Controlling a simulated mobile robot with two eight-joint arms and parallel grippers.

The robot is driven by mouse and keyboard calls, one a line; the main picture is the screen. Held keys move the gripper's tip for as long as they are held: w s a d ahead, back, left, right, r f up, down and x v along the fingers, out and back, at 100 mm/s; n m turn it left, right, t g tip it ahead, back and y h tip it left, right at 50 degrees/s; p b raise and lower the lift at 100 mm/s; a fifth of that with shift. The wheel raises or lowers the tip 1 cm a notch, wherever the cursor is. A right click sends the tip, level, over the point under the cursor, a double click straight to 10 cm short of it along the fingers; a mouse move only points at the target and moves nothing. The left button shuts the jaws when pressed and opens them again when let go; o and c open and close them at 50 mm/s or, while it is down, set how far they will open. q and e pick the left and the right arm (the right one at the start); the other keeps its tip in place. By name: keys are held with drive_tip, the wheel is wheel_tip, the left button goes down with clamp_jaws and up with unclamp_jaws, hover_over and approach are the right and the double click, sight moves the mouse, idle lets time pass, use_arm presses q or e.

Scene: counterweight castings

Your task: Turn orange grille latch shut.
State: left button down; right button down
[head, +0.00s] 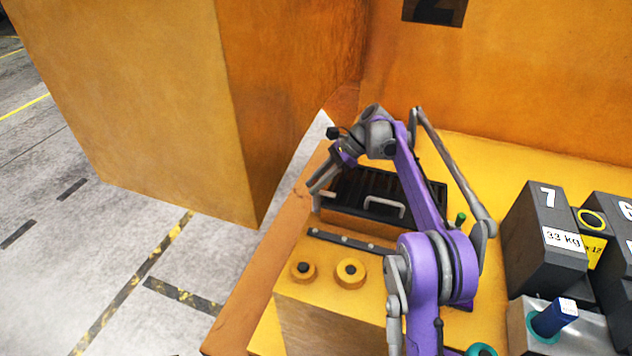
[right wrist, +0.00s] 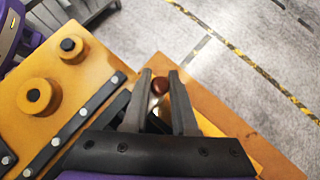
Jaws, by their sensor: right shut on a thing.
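The dark ribbed grille (head: 345,188) lies in the top of the yellow-orange housing, with a grey bar handle (head: 384,207) on it. My right gripper (head: 314,189) is at the grille's left end, near the housing's left edge, pointing down. In the right wrist view, my right gripper (right wrist: 160,80) has its fingers around a small dark red round knob (right wrist: 159,86), which I take to be on the latch. The rest of the latch is mostly hidden by the fingers, so its angle cannot be told. My left gripper is out of view.
A dark bolted strip (head: 345,240) and two round yellow bosses (head: 351,273) lie in front of the grille. A tall orange block (head: 180,100) stands behind left. Dark weights (head: 540,240) stand at right, beside a blue peg (head: 553,318). Floor is open at left.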

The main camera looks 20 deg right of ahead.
drive_tip(key=c, duration=0.7)
unclamp_jaws()
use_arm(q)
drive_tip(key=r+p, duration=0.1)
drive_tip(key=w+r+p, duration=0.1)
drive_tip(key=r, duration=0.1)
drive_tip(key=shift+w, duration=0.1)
use_arm(e)
drive_tip(key=v, duration=1.1)
drive_tip(key=shift+a, duration=0.1)
